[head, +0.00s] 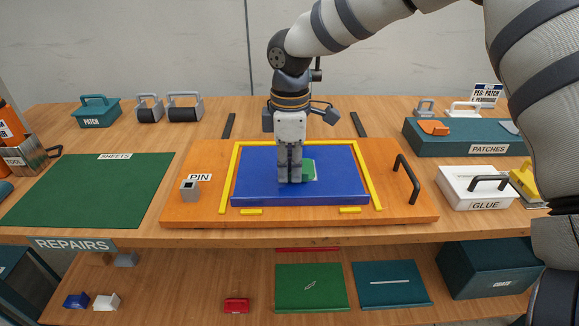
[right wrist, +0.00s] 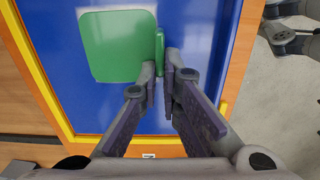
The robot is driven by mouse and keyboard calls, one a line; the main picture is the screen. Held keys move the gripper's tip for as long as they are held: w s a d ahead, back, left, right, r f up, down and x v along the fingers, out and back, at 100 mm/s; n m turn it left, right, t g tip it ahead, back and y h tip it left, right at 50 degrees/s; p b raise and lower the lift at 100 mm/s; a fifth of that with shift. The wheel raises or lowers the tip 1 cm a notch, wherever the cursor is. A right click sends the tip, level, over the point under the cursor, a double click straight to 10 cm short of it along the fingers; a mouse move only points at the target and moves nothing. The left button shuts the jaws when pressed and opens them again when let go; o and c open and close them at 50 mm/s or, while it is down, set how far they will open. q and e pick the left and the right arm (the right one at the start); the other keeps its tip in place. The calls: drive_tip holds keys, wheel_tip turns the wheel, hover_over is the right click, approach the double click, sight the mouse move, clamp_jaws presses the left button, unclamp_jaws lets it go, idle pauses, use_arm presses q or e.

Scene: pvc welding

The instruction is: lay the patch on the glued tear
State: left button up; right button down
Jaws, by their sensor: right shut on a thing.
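The green patch (head: 309,170) is at the middle of the blue sheet (head: 340,185) on the orange board. It also shows in the right wrist view (right wrist: 118,46), flat-looking, with an upright tab (right wrist: 159,50) along one edge. My right gripper (head: 290,181) points down over the sheet and is shut on the patch's tab; it also shows in the right wrist view (right wrist: 160,72). It hides part of the patch in the head view. A pale edge shows by the patch; I cannot make out the tear. Whether the patch touches the sheet is unclear. My left gripper is out of view.
Yellow strips (head: 368,176) frame the sheet on the orange board (head: 410,211), which has a black handle (head: 406,178) at right. The patches box (head: 465,137) and glue box (head: 478,187) stand at right. A green mat (head: 90,190) lies at left.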

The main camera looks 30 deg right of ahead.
drive_tip(key=c, duration=1.8)
unclamp_jaws()
drive_tip(key=shift+f, duration=0.15)
wheel_tip(320, 180, up, 12)
drive_tip(key=shift+r, duration=0.2)
